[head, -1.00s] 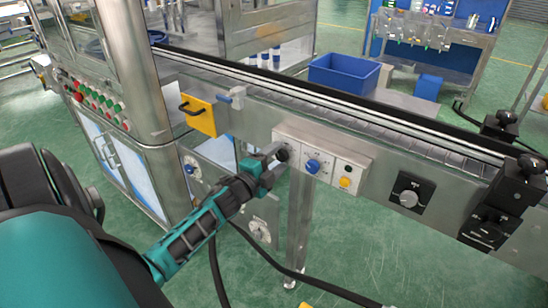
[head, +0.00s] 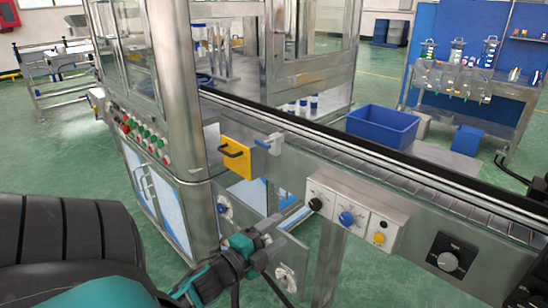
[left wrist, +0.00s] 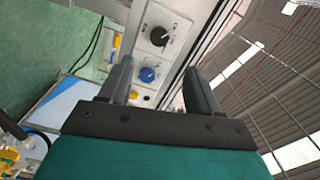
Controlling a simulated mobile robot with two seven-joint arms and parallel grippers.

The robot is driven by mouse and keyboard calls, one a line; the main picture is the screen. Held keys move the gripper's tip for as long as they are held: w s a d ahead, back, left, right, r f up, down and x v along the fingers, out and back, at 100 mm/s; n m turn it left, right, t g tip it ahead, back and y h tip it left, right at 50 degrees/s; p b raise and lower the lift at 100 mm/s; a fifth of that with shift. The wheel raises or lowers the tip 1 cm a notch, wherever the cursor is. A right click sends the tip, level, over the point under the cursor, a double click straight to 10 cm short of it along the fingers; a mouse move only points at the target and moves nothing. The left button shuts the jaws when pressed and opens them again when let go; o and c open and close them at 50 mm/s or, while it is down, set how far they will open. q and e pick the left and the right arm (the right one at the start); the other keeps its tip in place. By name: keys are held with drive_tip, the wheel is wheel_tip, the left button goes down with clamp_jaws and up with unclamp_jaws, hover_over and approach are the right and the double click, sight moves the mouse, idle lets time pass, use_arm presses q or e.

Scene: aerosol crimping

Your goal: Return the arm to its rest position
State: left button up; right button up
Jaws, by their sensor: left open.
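My left arm comes in from the bottom left of the head view, teal and black. My left gripper (head: 292,222) is open and empty, just below and left of the white control box on the conveyor's side. In the left wrist view its two grey fingers (left wrist: 158,78) stand apart with nothing held between them. The box's black knob (head: 315,204) and blue knob (head: 347,218) are both clear of the fingers. The black knob (left wrist: 159,36) and blue knob (left wrist: 148,74) show beyond the finger gap. My right gripper is not in view.
The conveyor (head: 400,185) runs from the steel machine cabinet to the lower right. A yellow plate with a handle (head: 240,158) juts from its side. A black dial (head: 447,261) sits further right. A blue bin (head: 382,130) stands behind. Green floor is free below.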

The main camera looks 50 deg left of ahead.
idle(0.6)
use_arm(q)
drive_tip(key=s+d+f+n+g+h, duration=0.2)
drive_tip(key=d+f+n, duration=0.3)
drive_tip(key=d, duration=0.7)
drive_tip(key=s+d+f+n+g+h, duration=0.2)
drive_tip(key=s+d+f+n+g, duration=0.2)
drive_tip(key=d, duration=0.8)
wheel_tip(320, 180, down, 3)
drive_tip(key=n+g, duration=0.1)
drive_tip(key=n, duration=0.1)
drive_tip(key=shift+s+d+n+p, duration=0.15)
drive_tip(key=shift+n+p, duration=0.15)
drive_tip(key=shift+p, duration=0.05)
drive_tip(key=shift+f, duration=0.1)
